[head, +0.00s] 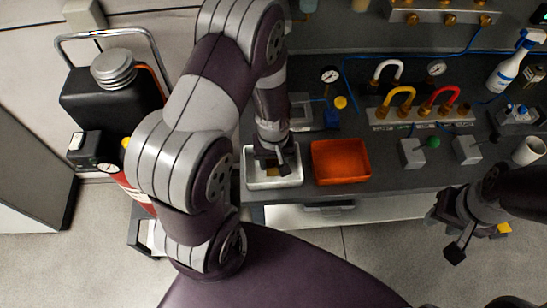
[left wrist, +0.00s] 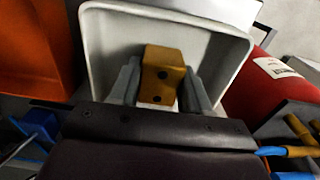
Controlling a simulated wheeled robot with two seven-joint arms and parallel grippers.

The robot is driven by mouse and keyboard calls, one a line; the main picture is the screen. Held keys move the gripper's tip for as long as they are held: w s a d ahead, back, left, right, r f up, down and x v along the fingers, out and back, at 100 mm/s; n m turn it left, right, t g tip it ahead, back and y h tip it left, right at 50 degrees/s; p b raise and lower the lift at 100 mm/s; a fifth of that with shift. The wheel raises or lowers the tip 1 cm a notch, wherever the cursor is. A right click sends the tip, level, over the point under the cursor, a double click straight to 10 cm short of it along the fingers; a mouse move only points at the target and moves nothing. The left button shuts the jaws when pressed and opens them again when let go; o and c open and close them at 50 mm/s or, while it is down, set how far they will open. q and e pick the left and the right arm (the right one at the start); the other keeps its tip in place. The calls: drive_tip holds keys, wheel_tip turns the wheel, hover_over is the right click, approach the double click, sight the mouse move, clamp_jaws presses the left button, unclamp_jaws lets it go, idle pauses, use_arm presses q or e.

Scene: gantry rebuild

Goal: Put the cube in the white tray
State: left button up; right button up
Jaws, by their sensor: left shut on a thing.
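The white tray (head: 296,179) stands at the front left of the dark bench in the head view. It also fills much of the left wrist view (left wrist: 104,48). The cube (left wrist: 163,68) is orange-yellow with dark dots. My left gripper (head: 273,168) points down into the tray and is shut on the cube, one finger on each side of it in the left wrist view (left wrist: 161,88). The gripper mostly hides the cube in the head view. Whether the cube touches the tray floor is unclear. My right gripper (head: 458,228) hangs off the bench's front edge at the right; its opening is unclear.
An orange-red tray (head: 341,161) stands just right of the white tray. Behind are a gauge (head: 330,75), hooked yellow (head: 400,97) and red (head: 441,98) pipes, and grey blocks. A spray bottle (head: 509,66) and white cup (head: 529,151) stand at the right. A black canister (head: 108,100) is at the left.

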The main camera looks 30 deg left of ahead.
sight(273, 161)
use_arm(q)
drive_tip(key=shift+a+f, duration=0.1)
drive_tip(key=shift+s+f, duration=0.1)
drive_tip(key=o, duration=1.3)
drive_tip(key=s+r+m, duration=0.1)
drive_tip(key=r+m, duration=0.1)
drive_tip(key=r, duration=0.3)
drive_tip(key=s+d+r+m+t, duration=0.1)
drive_tip(key=s+r+m, duration=0.1)
drive_tip(key=r, duration=0.2)
drive_tip(key=s+d+r+m+b, duration=0.1)
drive_tip(key=r+m, duration=0.1)
drive_tip(key=r, duration=0.3)
drive_tip(key=shift+s+d+r+m, duration=0.15)
drive_tip(key=shift+d+r+m, duration=0.1)
drive_tip(key=shift+r+m, duration=0.05)
